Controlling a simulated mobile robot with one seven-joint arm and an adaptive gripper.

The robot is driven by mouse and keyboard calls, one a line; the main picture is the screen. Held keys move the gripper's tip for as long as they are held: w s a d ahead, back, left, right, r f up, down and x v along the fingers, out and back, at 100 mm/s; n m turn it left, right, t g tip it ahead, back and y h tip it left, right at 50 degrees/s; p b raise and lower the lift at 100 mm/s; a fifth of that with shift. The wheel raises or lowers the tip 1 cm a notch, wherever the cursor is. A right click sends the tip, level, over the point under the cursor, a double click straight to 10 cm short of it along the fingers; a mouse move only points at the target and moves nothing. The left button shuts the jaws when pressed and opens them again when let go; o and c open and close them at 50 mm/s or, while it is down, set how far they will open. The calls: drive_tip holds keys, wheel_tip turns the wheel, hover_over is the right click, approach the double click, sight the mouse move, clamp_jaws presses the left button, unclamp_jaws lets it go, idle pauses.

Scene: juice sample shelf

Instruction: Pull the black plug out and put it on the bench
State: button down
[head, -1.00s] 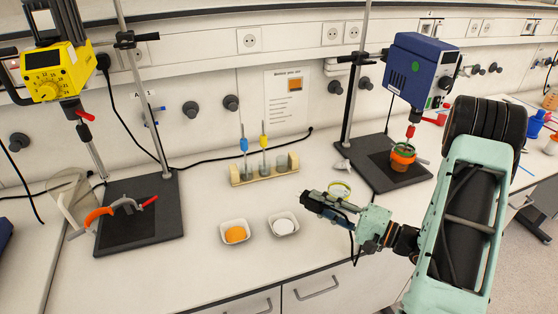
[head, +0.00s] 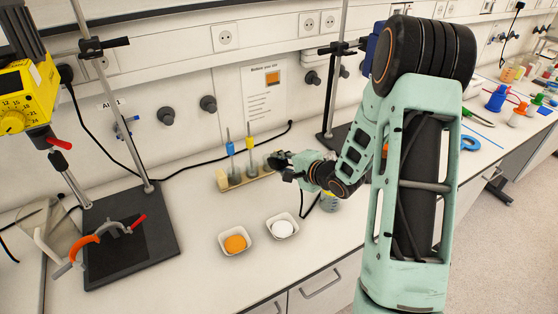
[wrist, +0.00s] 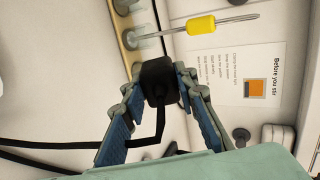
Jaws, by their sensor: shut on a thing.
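The black plug (wrist: 157,78) is between my fingertips in the wrist view, with its black cord (wrist: 160,122) bending down and to the left. My gripper (wrist: 161,88) is shut on it, and no socket touches the plug there. In the head view my gripper (head: 280,165) is over the white bench (head: 190,208), near the right end of the wooden rack; the plug is hard to make out there, and a dark cord loop hangs below the gripper. I cannot tell its exact height above the bench.
The wooden rack (head: 222,182) holds beakers with blue and yellow-handled stirrers. Dishes of orange (head: 235,243) and white (head: 283,228) material stand in front. A stand base (head: 160,252) with a clamp is at left. Bench left of the dishes is clear.

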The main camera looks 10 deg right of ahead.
drive_tip(key=shift+s+a+r+m+h, duration=0.1)
drive_tip(key=shift+a+r+m+h, duration=0.1)
drive_tip(key=shift+m+h, duration=0.4)
drive_tip(key=shift+s+f+g+h, duration=0.1)
drive_tip(key=shift+f+g+h, duration=0.15)
drive_tip(key=shift+g+h, duration=0.15)
wheel_tip(320, 180, down, 7)
drive_tip(key=b, duration=0.6)
drive_tip(key=shift+r, duration=0.2)
drive_tip(key=c, duration=1.5)
unclamp_jaws()
drive_tip(key=shift+o, duration=0.2)
drive_tip(key=v, duration=1.2)
